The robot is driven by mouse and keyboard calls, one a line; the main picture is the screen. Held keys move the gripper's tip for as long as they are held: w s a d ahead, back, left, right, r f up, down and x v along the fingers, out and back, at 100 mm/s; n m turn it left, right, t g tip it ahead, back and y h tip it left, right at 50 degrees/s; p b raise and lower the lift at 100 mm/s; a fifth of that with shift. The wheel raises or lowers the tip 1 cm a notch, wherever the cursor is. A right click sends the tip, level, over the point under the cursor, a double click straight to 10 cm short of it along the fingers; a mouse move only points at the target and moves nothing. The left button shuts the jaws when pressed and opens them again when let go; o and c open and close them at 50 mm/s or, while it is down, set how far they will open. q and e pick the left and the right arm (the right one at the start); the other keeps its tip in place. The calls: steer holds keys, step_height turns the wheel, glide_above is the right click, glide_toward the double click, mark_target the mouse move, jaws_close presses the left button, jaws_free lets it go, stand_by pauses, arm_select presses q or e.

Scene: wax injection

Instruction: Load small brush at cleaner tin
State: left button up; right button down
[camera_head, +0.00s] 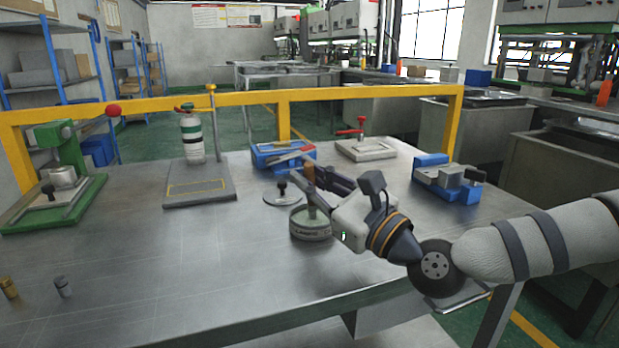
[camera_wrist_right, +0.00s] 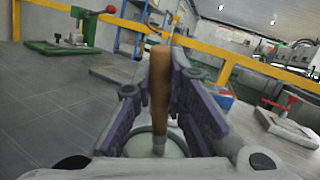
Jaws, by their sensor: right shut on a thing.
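The small brush (camera_wrist_right: 160,90) has a brown handle and stands roughly upright between the fingers of my right gripper (camera_wrist_right: 163,105), its lower end pointing down. In the head view my right gripper (camera_head: 325,180) is shut on it, above the cleaner tin. The cleaner tin (camera_head: 312,231) is a low round grey can with lettering, standing on the metal table. Its pale green inside (camera_wrist_right: 140,147) shows below the brush in the right wrist view. The brush's lower end overlaps the tin's opening; I cannot tell how deep it reaches. My left gripper is out of view.
A round plate with a black knob (camera_head: 283,190) lies left of the tin, and a blue box (camera_head: 268,154) behind it. A red-handled clamp (camera_head: 365,150) and a blue vise (camera_head: 447,183) stand farther right. A green press (camera_head: 70,203) is far left. The table's front middle (camera_head: 190,265) is clear.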

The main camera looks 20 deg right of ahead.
steer(key=shift+f, duration=0.1)
stand_by(0.4)
step_height(320, 180, up, 7)
steer(key=p, duration=0.3)
steer(key=shift+r, duration=0.2)
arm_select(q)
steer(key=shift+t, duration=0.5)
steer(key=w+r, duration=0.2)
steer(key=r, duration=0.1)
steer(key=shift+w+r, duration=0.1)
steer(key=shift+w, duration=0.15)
arm_select(e)
steer(key=shift+f, duration=0.15)
steer(key=shift+f, duration=0.1)
